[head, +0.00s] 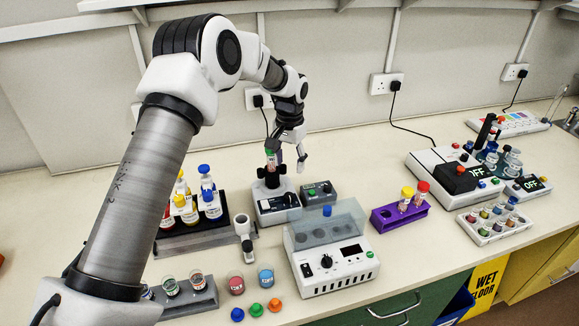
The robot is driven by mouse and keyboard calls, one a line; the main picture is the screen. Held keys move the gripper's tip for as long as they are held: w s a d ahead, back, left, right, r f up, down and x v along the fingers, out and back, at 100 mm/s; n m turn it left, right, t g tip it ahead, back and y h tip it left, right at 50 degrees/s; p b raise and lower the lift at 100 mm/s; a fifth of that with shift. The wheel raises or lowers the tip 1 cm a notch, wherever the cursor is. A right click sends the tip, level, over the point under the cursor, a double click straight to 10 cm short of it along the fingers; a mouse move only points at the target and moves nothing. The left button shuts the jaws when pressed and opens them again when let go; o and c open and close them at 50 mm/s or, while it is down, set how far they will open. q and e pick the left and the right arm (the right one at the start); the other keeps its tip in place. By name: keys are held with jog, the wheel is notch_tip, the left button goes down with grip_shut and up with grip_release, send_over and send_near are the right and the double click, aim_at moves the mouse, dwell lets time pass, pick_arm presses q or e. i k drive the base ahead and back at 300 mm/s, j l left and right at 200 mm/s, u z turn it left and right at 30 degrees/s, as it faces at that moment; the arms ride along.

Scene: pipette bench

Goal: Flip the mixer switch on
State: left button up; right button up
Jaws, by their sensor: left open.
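A small mixer (270,209) stands on the bench near the wall, with a light grey body, a dark front panel and a black cup (272,181) on top. A tube with a green cap (270,156) stands upright above the cup, partly overlapped by my gripper. My left gripper (287,158) is open just above the mixer, fingers pointing down. One finger is close to the tube; whether it touches cannot be told. The switch and its position are too small to make out. My right gripper is not in view.
A grey control box (319,193) stands right of the mixer. A white centrifuge-like machine (335,268) with a clear lid is in front. A bottle rack (190,235) stands left, a purple rack (398,218) right. Bare bench lies between the purple rack and wall.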

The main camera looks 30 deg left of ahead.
aim_at(265, 204)
jog(key=k+l, duration=0.8)
jog(key=k, duration=0.05)
